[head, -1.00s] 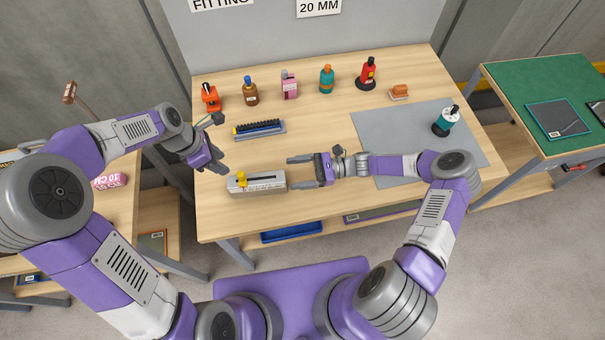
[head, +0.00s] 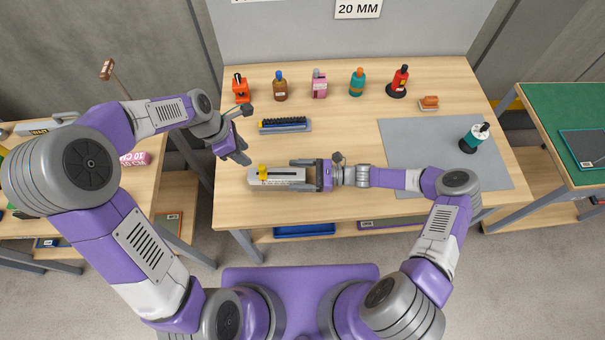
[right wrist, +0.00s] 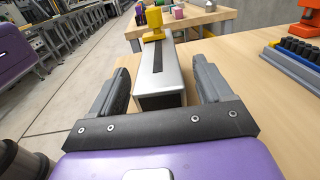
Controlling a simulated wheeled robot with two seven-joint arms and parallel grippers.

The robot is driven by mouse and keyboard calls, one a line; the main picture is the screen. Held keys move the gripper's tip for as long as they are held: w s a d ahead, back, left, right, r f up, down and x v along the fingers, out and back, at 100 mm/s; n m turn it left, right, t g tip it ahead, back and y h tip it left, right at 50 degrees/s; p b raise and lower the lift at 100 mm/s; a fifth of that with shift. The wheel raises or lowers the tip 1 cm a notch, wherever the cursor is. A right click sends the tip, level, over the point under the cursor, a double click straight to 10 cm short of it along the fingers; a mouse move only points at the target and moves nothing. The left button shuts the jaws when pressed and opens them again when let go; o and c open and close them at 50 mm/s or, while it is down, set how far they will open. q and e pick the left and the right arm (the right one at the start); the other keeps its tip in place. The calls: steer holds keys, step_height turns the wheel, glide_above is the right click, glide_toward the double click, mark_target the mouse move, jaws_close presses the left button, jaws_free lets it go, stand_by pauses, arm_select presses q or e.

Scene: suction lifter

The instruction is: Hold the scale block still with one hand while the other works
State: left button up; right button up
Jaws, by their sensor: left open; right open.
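The scale block (head: 283,184) is a long silver-grey block with a dark slot along its top and a yellow knob (head: 263,172) near its left end. It lies near the front edge of the table. It also shows in the right wrist view (right wrist: 160,78), with its near end between my right fingers and a gap visible on the right side. My right gripper (head: 306,175) is open around the block's right end. My left gripper (head: 243,158) is in the air above and left of the block, apart from it; its jaws are open and empty.
A tray of dark pegs (head: 285,125) lies behind the block. Several bottles, including a red one (head: 399,80), stand along the back of the table. Bare wood surrounds the block.

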mark_target(262, 167)
steer(key=c, duration=1.2)
arm_select(q)
steer(key=o, duration=0.5)
steer(key=shift+f, duration=0.15)
steer(key=shift+o, duration=0.3)
steer(key=shift+w+a+f+m+g+h, duration=0.15)
steer(key=shift+f+m+h, duration=0.2)
steer(key=shift+m, duration=0.2)
steer(key=shift+w+a+f+m+g+h, duration=0.15)
steer(key=shift+f+m+h, duration=0.1)
steer(key=shift+m+h, duration=0.25)
steer(key=shift+x, duration=4.9)
steer(key=shift+c, duration=0.4)
steer(key=shift+d, duration=0.1)
steer(key=c, duration=1.1)
